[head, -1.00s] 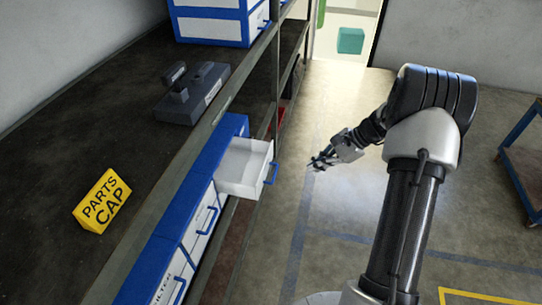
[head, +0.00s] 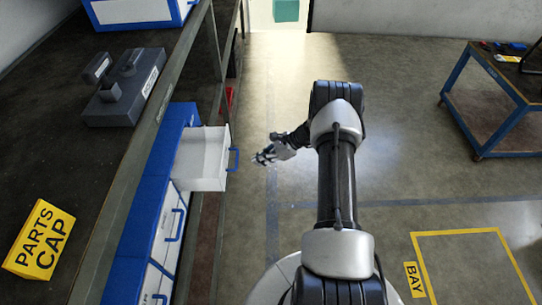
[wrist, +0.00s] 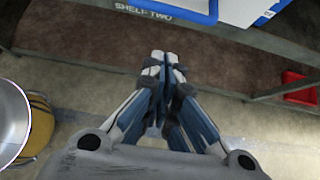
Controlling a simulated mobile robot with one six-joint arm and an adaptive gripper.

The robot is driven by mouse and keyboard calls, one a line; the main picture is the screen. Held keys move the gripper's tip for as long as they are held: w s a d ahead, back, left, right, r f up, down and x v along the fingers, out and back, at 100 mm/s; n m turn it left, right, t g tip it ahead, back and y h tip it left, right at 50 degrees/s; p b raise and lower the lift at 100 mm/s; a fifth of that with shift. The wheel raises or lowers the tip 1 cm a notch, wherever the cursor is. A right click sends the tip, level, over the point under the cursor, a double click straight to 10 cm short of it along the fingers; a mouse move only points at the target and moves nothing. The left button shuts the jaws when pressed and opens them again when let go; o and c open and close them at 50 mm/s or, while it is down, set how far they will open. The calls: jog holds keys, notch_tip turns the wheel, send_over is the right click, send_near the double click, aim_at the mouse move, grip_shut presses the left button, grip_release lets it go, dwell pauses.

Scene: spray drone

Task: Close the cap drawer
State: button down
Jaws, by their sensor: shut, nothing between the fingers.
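The cap drawer (head: 203,165) is a white open-topped drawer with a blue handle (head: 234,160). It stands pulled out of the blue cabinet (head: 150,205) under the bench in the head view, and its inside looks empty. My gripper (head: 262,158) is just right of the handle, with a small gap in the picture and nothing in its grip. In the wrist view my gripper (wrist: 165,60) has its fingertips together. A blue handle (wrist: 190,9) on a white front shows at the top edge there. I cannot tell which drawer that is.
A yellow PARTS CAP sign (head: 40,240) and a grey device (head: 125,88) stand on the bench. A red bin (wrist: 299,90) sits on a lower shelf. A blue-framed cart (head: 490,100) is at right. The floor between is clear.

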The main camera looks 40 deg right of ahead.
jog(key=shift+w+a+r+b, duration=0.2)
jog(key=shift+w+a, duration=0.4)
jog(key=shift+a, duration=0.25)
jog(key=shift+w+a+r+b, duration=0.15)
jog(key=shift+w+a, duration=0.4)
jog(key=shift+a, duration=0.3)
